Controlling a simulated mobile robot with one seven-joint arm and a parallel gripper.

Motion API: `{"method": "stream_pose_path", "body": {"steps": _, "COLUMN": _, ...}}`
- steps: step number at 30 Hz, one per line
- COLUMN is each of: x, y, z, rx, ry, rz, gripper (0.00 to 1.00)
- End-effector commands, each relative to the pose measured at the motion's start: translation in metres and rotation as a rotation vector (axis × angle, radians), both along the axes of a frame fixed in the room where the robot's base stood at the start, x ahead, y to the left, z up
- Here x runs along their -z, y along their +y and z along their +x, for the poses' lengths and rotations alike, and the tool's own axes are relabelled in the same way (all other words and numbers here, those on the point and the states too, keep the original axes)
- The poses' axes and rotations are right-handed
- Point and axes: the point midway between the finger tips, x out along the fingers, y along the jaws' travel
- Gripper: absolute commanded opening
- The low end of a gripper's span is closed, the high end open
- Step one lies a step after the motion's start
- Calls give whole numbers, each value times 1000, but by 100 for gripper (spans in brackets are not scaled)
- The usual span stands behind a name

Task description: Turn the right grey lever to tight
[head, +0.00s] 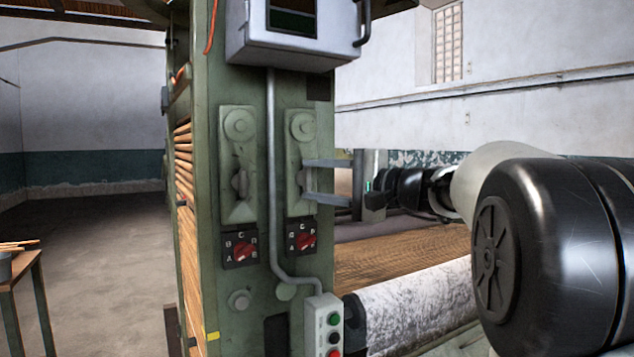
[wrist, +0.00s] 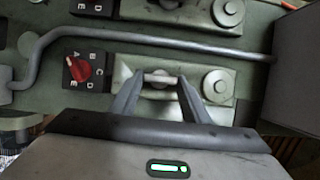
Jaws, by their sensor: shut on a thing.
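The right grey lever (head: 300,181) sits on the right-hand grey-green plate of the machine's green front post, below a round boss. In the head view it looks about upright, along the plate. My gripper (head: 307,179) reaches in from the right, one finger above the other. In the wrist view my gripper (wrist: 159,83) has its fingertips at the two ends of the right grey lever (wrist: 159,78), shut on it. The fingertips hide part of the lever. No tight mark is readable. A matching left lever (head: 239,183) stands upright on the left plate.
A grey pipe (head: 271,180) runs between the two plates. Red rotary switches (head: 241,250) sit below the plates. A grey box (head: 292,45) overhangs above, and a push-button box (head: 324,325) is below. A roller (head: 420,310) lies at lower right.

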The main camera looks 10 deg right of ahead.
Motion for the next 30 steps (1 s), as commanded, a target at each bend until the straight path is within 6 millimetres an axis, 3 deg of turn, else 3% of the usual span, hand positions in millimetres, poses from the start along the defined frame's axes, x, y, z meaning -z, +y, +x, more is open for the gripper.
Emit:
{"method": "stream_pose_path", "body": {"steps": 6, "x": -1, "y": 0, "z": 0, "rx": 0, "ry": 0, "rz": 4, "gripper": 20}}
{"method": "stream_pose_path", "body": {"steps": 7, "x": -1, "y": 0, "z": 0, "rx": 0, "ry": 0, "rz": 4, "gripper": 47}}
{"method": "stream_pose_path", "body": {"steps": 10, "x": -1, "y": 0, "z": 0, "rx": 0, "ry": 0, "rz": 3, "gripper": 61}}
{"method": "stream_pose_path", "body": {"steps": 22, "x": -1, "y": -6, "z": -6, "rx": 2, "ry": -1, "rz": 1, "gripper": 61}}
{"method": "stream_pose_path", "body": {"steps": 30, "x": -1, "y": -42, "z": -48, "rx": 5, "ry": -1, "rz": 1, "gripper": 61}}
